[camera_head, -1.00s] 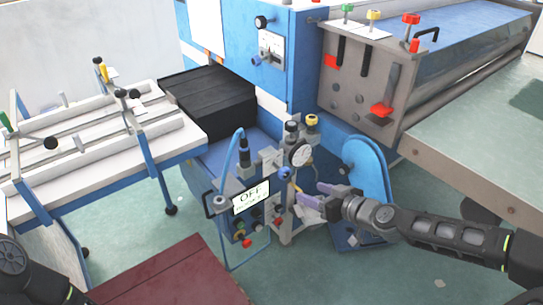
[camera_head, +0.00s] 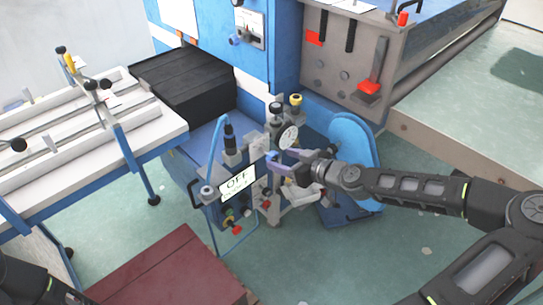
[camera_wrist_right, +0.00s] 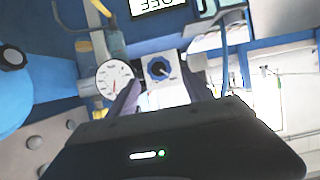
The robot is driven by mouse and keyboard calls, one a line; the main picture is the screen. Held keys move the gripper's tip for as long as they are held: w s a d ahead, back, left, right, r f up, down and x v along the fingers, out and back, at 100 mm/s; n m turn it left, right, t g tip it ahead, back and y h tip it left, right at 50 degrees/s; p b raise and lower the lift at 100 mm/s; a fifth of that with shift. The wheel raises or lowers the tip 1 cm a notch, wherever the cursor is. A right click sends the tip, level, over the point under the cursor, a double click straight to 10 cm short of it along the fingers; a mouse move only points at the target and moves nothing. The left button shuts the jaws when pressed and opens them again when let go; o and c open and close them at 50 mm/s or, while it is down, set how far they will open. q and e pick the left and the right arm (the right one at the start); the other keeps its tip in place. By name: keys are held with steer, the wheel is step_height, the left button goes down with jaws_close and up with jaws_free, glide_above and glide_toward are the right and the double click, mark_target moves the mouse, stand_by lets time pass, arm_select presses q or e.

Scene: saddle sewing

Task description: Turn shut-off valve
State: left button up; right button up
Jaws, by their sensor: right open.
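The shut-off valve shows as a round blue knob (camera_wrist_right: 158,69) on a pale block in the right wrist view. In the head view the blue knob (camera_head: 271,156) is small, beside the round gauge and partly hidden by my fingers. My right gripper (camera_head: 281,166) reaches in from the right with its purple fingers at the knob. In the right wrist view the open fingers (camera_wrist_right: 161,92) lie either side of the knob block. I cannot tell whether they touch it. My left gripper is out of view.
A white-faced gauge (camera_head: 288,137) sits close to the fingers, and it also shows in the wrist view (camera_wrist_right: 115,80). An "OFF" sign (camera_head: 237,182) stands left of the valve. A blue rounded guard (camera_head: 352,145) stands behind my right wrist. A white-railed table (camera_head: 70,150) is at left.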

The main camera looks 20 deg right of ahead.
mark_target(275, 157)
steer(key=x, duration=0.5)
steer(key=shift+w+a+f, duration=0.15)
steer(key=shift+w, duration=0.1)
steer(key=shift+c, duration=0.2)
jaws_close()
